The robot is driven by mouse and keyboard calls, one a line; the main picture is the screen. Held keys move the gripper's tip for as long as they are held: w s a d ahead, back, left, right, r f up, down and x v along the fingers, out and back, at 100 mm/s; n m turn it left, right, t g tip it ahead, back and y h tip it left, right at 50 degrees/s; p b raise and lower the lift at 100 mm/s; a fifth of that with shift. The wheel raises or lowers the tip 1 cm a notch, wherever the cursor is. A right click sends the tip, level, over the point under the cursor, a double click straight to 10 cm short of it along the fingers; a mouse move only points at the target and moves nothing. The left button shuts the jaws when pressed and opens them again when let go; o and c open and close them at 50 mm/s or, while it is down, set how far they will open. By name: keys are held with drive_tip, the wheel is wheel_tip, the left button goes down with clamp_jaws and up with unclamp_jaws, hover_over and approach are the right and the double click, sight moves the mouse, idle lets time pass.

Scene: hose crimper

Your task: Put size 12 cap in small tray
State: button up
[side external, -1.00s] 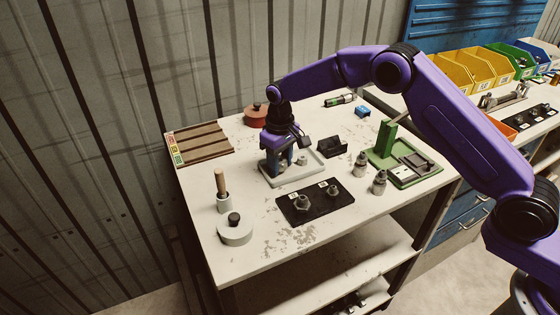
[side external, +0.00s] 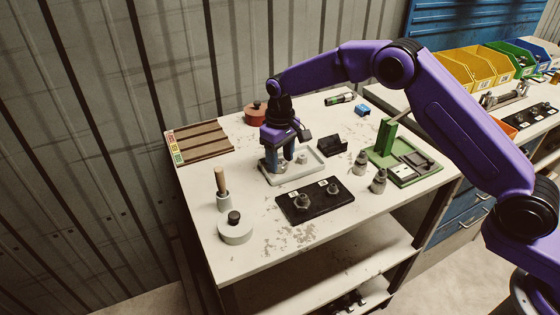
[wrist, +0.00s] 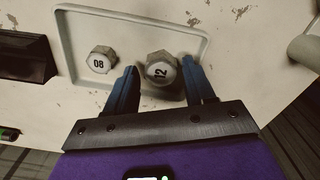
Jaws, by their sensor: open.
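The size 12 cap (wrist: 160,68) is a metal hex piece with a white top marked 12. In the wrist view it lies inside the pale small tray (wrist: 72,50), between the two blue fingers of my gripper (wrist: 161,66). The fingers are open, with a visible gap on each side of the cap. A smaller cap marked 08 (wrist: 102,60) sits beside it in the same tray. In the side view my gripper (side external: 283,168) is over the left part of the tray (side external: 316,171) and hides the 12 cap.
A black plate (side external: 325,208) with two metal fittings lies in front of the tray. A black holder (side external: 332,145) and a green press (side external: 385,140) stand to the right. A wooden-handled tool (side external: 221,188) and a round white pot (side external: 236,233) stand at the front left.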

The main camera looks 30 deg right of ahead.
sight(280, 163)
wheel_tip(280, 163, up, 11)
idle(0.3)
drive_tip(key=s+d+r+n, duration=0.2)
drive_tip(key=s, duration=0.8)
drive_tip(key=s+d+r+n, duration=0.2)
drive_tip(key=s+r, duration=0.1)
drive_tip(key=s, duration=0.7)
drive_tip(key=s+d+f+n, duration=0.2)
drive_tip(key=s+d, duration=0.5)
drive_tip(key=s, duration=0.4)
drive_tip(key=s+d+f+n, duration=0.2)
drive_tip(key=s+d, duration=0.5)
drive_tip(key=s, duration=0.4)
drive_tip(key=shift+d, duration=0.15)
drive_tip(key=shift+r, duration=0.1)
